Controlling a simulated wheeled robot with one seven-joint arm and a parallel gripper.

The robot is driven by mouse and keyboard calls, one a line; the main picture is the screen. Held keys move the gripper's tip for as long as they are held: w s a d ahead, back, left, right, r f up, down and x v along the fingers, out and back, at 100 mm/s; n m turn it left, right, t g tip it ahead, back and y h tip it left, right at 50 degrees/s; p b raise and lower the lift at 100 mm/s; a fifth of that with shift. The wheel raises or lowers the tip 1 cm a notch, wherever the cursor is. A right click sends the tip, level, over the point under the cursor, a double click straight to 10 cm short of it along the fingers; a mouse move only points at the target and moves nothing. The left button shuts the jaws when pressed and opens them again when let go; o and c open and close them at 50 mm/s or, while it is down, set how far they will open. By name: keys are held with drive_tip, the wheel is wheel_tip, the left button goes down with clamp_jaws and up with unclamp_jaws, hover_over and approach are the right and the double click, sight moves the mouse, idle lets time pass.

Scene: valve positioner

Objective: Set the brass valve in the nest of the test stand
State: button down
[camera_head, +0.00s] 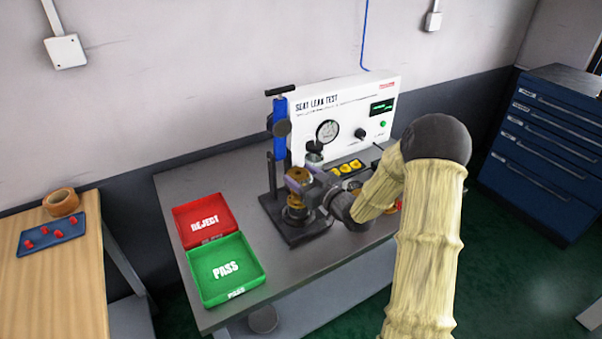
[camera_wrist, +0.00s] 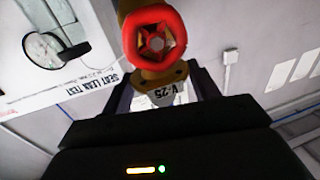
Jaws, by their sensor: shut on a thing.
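The brass valve shows in the head view (camera_head: 297,176) as a gold body at the test stand, and in the wrist view (camera_wrist: 157,76) with a red handwheel and a tag reading V-25. My gripper (camera_head: 305,184) is shut on the valve, its fingers on either side of the brass body. The test stand (camera_head: 292,232) has a dark base and a blue upright. The brass nest (camera_head: 295,213) is on the base, directly below the valve in the picture. I cannot tell whether the valve touches the nest, as my gripper and wrist cover part of it.
The white seat leak test panel (camera_head: 345,110) stands behind the stand. A tray of yellow pieces (camera_head: 347,167) lies to the right. A red REJECT tray (camera_head: 205,221) and a green PASS tray (camera_head: 226,270) lie to the left. The grey bench (camera_head: 290,265) is clear in front.

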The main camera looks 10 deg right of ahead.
sight(302, 184)
drive_tip(key=shift+f, duration=1.5)
drive_tip(key=shift+f, duration=0.15)
drive_tip(key=shift+c, duration=2)
unclamp_jaws()
drive_tip(key=b+v, duration=0.1)
drive_tip(key=v, duration=1.1)
drive_tip(key=shift+b, duration=0.3)
